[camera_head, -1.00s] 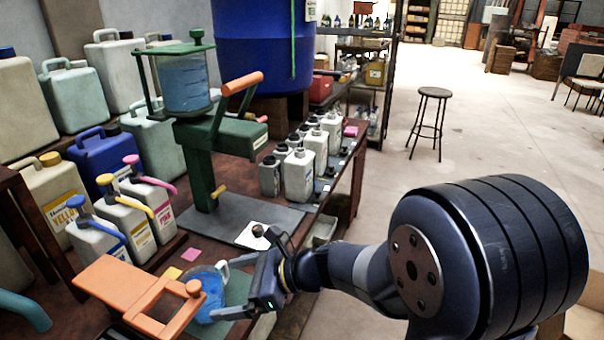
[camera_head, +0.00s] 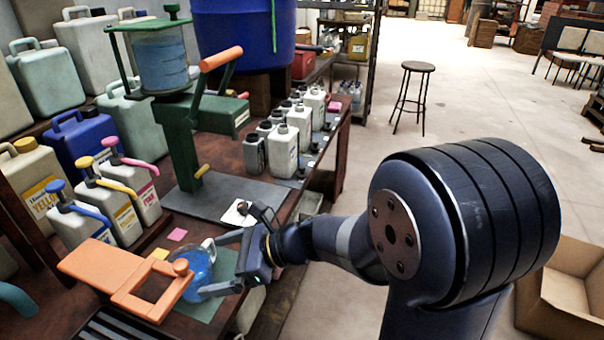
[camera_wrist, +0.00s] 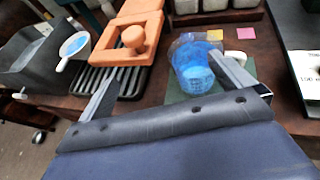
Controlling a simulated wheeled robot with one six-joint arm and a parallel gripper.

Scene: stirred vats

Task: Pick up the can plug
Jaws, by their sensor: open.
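My gripper (camera_head: 212,266) is open, low over the near part of the bench. Its two fingers also show spread apart in the wrist view (camera_wrist: 163,68). A clear jug of blue liquid (camera_head: 198,268) is by the fingers; in the wrist view the jug (camera_wrist: 190,62) appears near the right finger, and I cannot tell whether they touch. A small dark round piece (camera_head: 242,208), which may be the can plug, sits on a white card (camera_head: 232,216) behind the gripper. I cannot make out this piece in the wrist view. Nothing is held.
An orange clamp-like fixture (camera_head: 115,274) stands left of the jug. Pump bottles (camera_head: 75,222) line the left side. A green press (camera_head: 182,135) stands behind, with grey and white cans (camera_head: 284,150) to its right. A cardboard box (camera_head: 565,300) is on the floor at right.

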